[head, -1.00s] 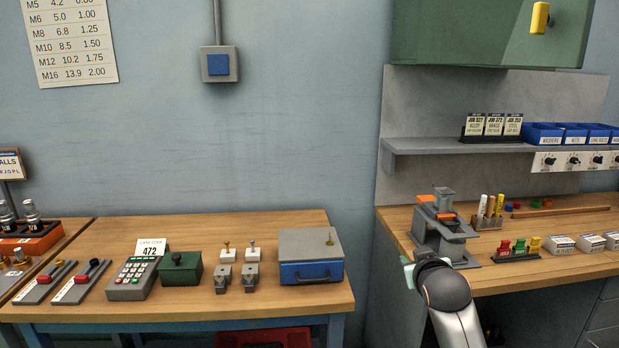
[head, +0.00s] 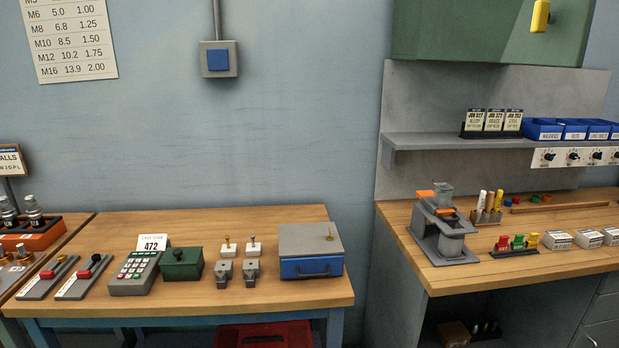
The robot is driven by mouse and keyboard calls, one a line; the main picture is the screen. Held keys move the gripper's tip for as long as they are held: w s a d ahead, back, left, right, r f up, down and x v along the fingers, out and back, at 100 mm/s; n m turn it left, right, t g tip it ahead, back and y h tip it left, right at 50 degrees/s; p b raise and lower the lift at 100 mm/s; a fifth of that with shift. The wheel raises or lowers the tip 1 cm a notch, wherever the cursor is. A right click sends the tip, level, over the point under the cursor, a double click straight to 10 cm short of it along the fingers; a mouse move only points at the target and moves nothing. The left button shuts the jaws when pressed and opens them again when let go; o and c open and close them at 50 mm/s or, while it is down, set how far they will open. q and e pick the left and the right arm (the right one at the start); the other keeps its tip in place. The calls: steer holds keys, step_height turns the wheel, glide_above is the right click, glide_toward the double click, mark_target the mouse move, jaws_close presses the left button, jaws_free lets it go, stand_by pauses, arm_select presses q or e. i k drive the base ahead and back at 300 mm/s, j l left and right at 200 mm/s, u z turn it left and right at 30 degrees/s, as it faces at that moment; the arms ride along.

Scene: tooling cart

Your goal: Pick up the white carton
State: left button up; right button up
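I cannot tell which one the task names. Neither of my grippers is in view.
A grey fixture with orange parts (head: 441,230) stands at the right bench's (head: 385,212) left end. A rack of red, green and yellow pieces (head: 516,246) is beside the cartons. The left table holds a keypad (head: 134,274) and a blue-grey box (head: 310,252).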

mark_target(589, 239)
steer(key=z, duration=1.55)
steer(key=i+l+u, duration=0.15)
steer(key=u, duration=0.95)
steer(key=i+l+u, duration=0.15)
steer(key=l+u, duration=0.15)
steer(key=i+l+u, duration=0.1)
steer(key=l+u, duration=0.2)
steer(key=l, duration=0.2)
steer(key=l+u, duration=0.35)
steer(key=l, duration=0.5)
